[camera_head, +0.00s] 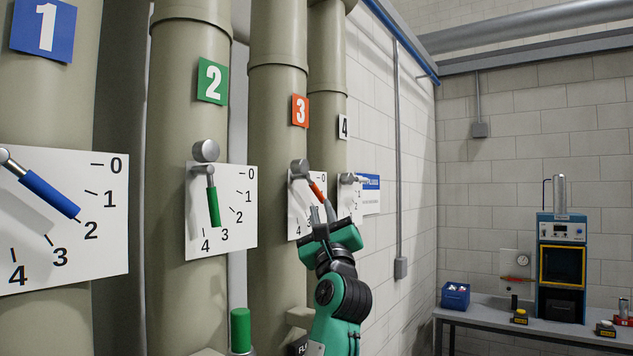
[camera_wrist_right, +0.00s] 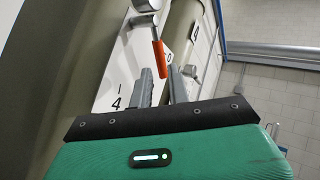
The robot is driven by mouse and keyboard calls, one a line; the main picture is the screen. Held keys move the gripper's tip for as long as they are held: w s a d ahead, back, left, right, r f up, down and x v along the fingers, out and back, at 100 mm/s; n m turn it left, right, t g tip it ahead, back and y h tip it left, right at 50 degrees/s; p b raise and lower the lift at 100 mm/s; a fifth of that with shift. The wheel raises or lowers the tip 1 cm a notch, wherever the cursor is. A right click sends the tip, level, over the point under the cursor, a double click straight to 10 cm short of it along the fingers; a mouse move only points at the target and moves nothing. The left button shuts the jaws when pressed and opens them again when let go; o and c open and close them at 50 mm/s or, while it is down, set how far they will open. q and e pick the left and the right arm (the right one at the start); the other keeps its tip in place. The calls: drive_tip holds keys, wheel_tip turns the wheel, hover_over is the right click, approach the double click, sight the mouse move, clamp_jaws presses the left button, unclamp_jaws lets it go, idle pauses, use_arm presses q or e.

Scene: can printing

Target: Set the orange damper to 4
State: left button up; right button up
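The orange damper handle (camera_head: 318,189) hangs from a grey pivot (camera_head: 299,168) on the white dial plate (camera_head: 296,208) of the pipe with the orange 3 sign. It slants down to the right, away from the 4 at the plate's lower left. My right gripper hides the dial's middle numbers. My right gripper (camera_head: 322,212) is just below the handle's lower end. In the wrist view, its two fingers (camera_wrist_right: 162,84) are apart, and the orange handle (camera_wrist_right: 159,61) has its end at the gap between their tips. I cannot tell whether they touch. My left gripper is not in view.
Blue (camera_head: 50,194) and green (camera_head: 213,206) damper handles are on dial plates to the left. A plate with a grey handle (camera_head: 349,178) is close on the right. A green-topped post (camera_head: 240,330) stands below. A bench (camera_head: 485,311) with equipment is at the far right.

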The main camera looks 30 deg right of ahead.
sight(318, 194)
drive_tip(key=p+x, duration=0.3)
drive_tip(key=x, duration=0.2)
drive_tip(key=shift+w+r, duration=0.1)
drive_tip(key=shift+r, duration=0.2)
drive_tip(key=shift+w+d+r, duration=0.25)
drive_tip(key=shift+w, duration=0.3)
clamp_jaws()
